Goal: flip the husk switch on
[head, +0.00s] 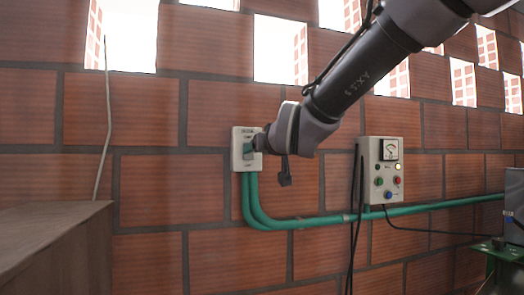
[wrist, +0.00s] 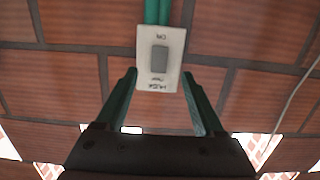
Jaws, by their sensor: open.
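The husk switch is a pale plate (head: 237,160) on the brick wall, left of centre in the head view. In the wrist view the switch plate (wrist: 173,84) appears upside down, with a grey rocker (wrist: 159,58) in its middle and lettering at both ends. I cannot tell which way the rocker is tipped. My gripper (wrist: 159,74) is open and empty, facing the plate, with its fingertips on either side of the plate's lower part in that view. In the head view my gripper (head: 257,142) covers part of the plate; contact cannot be made out.
Green conduits (head: 300,222) run from below the switch to the right. A control box (head: 383,170) with a gauge and coloured buttons is on the wall to the right. A wooden surface (head: 50,240) stands at lower left. A cable (head: 105,120) hangs at left.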

